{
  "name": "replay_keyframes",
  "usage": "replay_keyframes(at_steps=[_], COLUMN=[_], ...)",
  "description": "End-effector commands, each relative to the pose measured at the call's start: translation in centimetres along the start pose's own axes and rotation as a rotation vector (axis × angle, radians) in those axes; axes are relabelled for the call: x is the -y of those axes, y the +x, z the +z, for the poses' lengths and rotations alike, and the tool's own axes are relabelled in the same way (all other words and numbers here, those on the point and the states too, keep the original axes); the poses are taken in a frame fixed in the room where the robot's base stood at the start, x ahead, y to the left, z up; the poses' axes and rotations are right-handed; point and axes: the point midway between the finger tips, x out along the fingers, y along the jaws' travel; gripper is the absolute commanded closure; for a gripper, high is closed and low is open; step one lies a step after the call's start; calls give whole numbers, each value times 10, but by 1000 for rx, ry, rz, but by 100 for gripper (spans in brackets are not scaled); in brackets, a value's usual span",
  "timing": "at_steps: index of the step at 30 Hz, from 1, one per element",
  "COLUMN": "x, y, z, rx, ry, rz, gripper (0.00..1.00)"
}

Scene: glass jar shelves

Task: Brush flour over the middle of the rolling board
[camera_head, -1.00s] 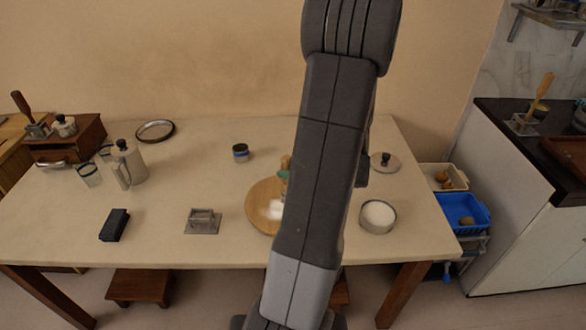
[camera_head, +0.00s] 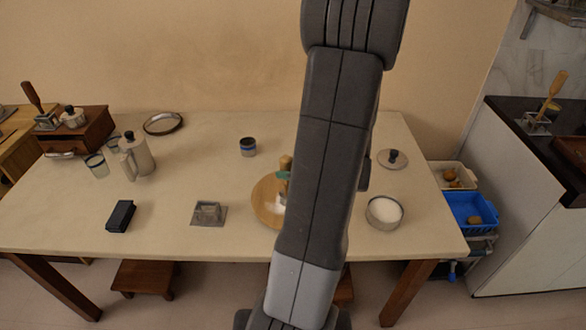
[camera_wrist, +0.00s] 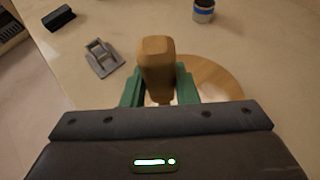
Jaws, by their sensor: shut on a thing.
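The round wooden rolling board (camera_head: 264,206) lies on the table, partly hidden behind my arm; its edge also shows in the wrist view (camera_wrist: 215,75). A white patch of flour lies near its middle, partly covered. My gripper (camera_wrist: 159,90) has green fingers shut on the wooden handle of a brush (camera_wrist: 156,60). The handle also shows beside my arm in the head view (camera_head: 285,163), over the board. The brush's lower end is hidden in the wrist view; a pale end shows low over the board in the head view. A round tin of white flour (camera_head: 384,211) stands to the right.
A grey metal holder (camera_head: 209,213) and a black block (camera_head: 121,216) lie left of the board. A blue-banded cup (camera_head: 248,147) stands behind it. A lid (camera_head: 392,159) lies at the back right. A pot (camera_head: 137,156) and glasses stand far left.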

Motion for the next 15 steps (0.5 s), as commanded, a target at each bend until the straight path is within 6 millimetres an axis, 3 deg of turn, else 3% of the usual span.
replay_keyframes(at_steps=[15], x=[-10], y=[0], z=[0], rx=[-1], ry=[-1], rz=[1], gripper=[100])
